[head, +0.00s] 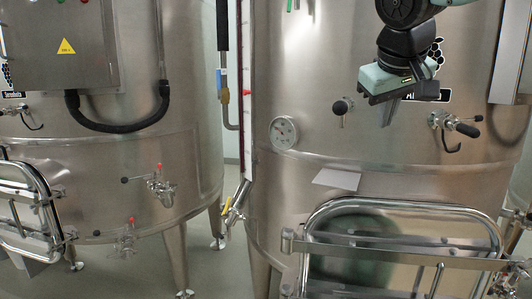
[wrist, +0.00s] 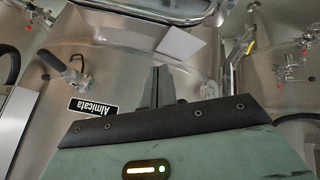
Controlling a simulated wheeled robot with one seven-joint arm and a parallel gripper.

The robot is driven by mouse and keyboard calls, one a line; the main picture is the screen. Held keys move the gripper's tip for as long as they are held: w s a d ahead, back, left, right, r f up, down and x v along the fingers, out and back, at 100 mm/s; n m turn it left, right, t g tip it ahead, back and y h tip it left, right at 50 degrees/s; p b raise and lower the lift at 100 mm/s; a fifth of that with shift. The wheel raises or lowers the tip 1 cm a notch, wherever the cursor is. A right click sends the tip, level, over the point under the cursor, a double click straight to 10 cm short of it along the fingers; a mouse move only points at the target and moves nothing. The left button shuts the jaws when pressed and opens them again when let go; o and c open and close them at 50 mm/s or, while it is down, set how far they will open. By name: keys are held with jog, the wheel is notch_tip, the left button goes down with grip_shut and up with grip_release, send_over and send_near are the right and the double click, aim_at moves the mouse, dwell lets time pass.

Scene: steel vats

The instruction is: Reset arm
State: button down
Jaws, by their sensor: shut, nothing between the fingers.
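My gripper (head: 391,112) hangs in front of the upper part of the right steel vat (head: 290,85) in the head view, at the end of my arm. Its fingers are shut with nothing between them. In the wrist view my gripper (wrist: 158,84) shows its dark closed fingers in front of the vat wall. The fingers look apart from the vat, though the exact gap is hard to judge.
A dial gauge (head: 283,132), a valve handle (head: 455,125) and an oval hatch (head: 400,240) are on the right vat. A grey control box (head: 62,45) with a thick black hose is on the left vat (head: 190,100). A narrow floor gap (head: 232,190) separates the vats.

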jog(key=s+a+f+n+g+y, duration=0.25)
jog(key=s+a+f, duration=0.55)
jog(key=s+f, duration=0.45)
jog(key=s+a+f+n+g, duration=0.1)
jog(key=s+f+n+g, duration=0.2)
jog(key=s+f, duration=1.1)
jog(key=shift+s+f+g, duration=0.2)
jog(key=shift+s+g, duration=0.35)
